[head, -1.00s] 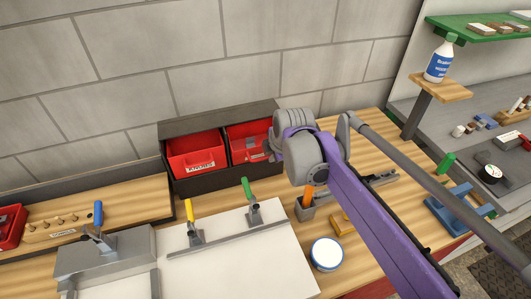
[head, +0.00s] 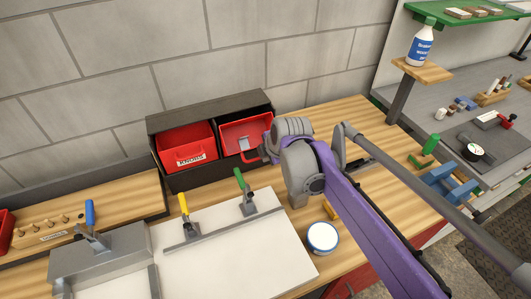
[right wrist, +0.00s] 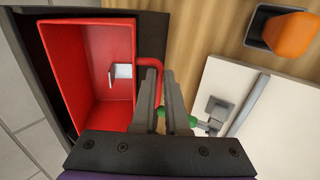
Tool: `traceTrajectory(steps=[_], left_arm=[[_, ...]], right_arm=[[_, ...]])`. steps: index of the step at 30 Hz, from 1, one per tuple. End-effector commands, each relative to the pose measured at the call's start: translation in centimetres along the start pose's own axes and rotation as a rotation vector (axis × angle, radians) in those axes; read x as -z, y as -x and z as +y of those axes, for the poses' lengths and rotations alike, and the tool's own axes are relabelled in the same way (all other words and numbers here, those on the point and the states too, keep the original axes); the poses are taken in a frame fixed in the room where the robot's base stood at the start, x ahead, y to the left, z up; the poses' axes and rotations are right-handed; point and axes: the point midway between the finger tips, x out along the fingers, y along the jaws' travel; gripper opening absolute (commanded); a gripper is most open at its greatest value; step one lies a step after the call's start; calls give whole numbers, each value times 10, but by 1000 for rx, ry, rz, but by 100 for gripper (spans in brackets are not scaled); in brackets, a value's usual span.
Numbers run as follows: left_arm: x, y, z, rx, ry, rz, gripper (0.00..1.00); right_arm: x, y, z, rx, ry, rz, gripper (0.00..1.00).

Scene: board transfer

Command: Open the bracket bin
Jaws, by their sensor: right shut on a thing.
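The bracket bin (head: 236,132) is the right one of two red bins in a dark cabinet (head: 160,128) against the wall. Its open top shows a pale metal piece (right wrist: 121,75) inside, in the right wrist view. My right gripper (right wrist: 163,75) is shut on the bin's red handle (right wrist: 150,64) at its front edge. In the head view, my right wrist hides the bin's front right part. The handle shows in the head view (head: 249,158) beside my wrist. My left gripper is not in view.
The left red bin, labelled KNOBS (head: 183,141), sits beside it. A white board (head: 215,260) with yellow-handled (head: 185,207) and green-handled clamps (head: 241,184) lies in front. A round white tub (head: 322,237) stands near my arm. An orange-handled tool (right wrist: 290,32) shows in the wrist view.

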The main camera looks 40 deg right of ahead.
Motion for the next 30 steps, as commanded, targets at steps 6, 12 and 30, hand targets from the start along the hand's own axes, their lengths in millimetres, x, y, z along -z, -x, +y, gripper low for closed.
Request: traceTrajectory(steps=[6, 12, 30], left_arm=[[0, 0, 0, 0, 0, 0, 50], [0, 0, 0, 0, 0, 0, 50], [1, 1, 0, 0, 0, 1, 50]], right_arm=[[0, 0, -2, 5, 0, 0, 0], [0, 0, -3, 6, 0, 0, 0], [0, 9, -1, 2, -1, -1, 42]])
